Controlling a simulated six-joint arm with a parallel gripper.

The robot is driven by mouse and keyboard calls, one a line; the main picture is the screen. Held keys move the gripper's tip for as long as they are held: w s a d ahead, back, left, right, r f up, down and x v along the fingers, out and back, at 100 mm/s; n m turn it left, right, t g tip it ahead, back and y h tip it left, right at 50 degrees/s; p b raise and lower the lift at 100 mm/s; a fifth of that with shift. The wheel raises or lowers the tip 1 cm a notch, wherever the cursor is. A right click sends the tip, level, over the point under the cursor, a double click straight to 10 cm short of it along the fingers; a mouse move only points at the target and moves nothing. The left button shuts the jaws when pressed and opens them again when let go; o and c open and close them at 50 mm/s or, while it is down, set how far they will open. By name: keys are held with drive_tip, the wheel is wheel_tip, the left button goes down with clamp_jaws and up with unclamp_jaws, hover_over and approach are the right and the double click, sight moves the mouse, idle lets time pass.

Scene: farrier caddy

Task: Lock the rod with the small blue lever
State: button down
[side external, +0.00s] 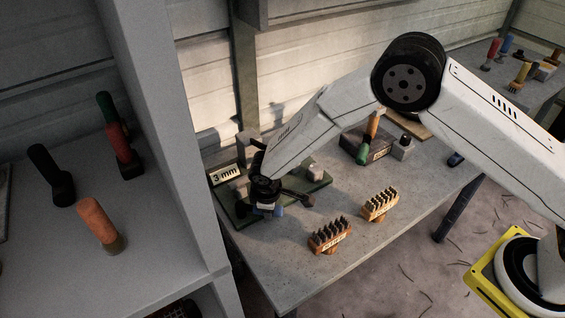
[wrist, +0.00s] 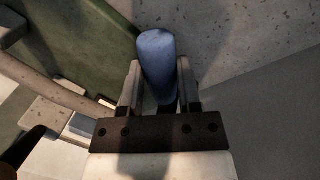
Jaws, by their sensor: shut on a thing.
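The small blue lever (wrist: 156,60) shows in the wrist view as a rounded blue handle between the two fingers of my gripper (wrist: 157,88). The fingers are shut on it. In the side external view my gripper (side external: 268,208) is low over the near left part of the green fixture (side external: 318,187), and a bit of the blue lever (side external: 278,211) shows beside it. In the wrist view a grey rod (wrist: 52,88) runs across the left side, over the green plate. Whether the rod is locked cannot be told.
A "3 mm" sign (side external: 226,174) stands at the fixture's left. Two brushes (side external: 330,236) (side external: 380,204) lie on the bench in front. A dark box with tools (side external: 366,148) is behind. A grey shelf panel (side external: 160,120) rises at the left.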

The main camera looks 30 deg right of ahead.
drive_tip(key=shift+s+a, duration=0.1)
drive_tip(key=shift+s+a+m, duration=0.25)
drive_tip(key=shift+a+m, duration=0.05)
drive_tip(key=shift+m, duration=0.35)
drive_tip(key=shift+s+a+m, duration=0.25)
drive_tip(key=shift+m, duration=0.4)
drive_tip(key=shift+s+a+m+g+h, duration=0.35)
drive_tip(key=shift+a+m, duration=0.35)
drive_tip(key=shift+m, duration=0.5)
drive_tip(key=m, duration=0.1)
drive_tip(key=a+m, duration=0.1)
drive_tip(key=shift+s+a+m+g, duration=0.25)
drive_tip(key=shift+s+a+m, duration=0.05)
drive_tip(key=shift+a+m, duration=0.8)
drive_tip(key=shift+m, duration=0.5)
drive_tip(key=shift+c, duration=1.4)
unclamp_jaws()
drive_tip(key=shift+r, duration=0.1)
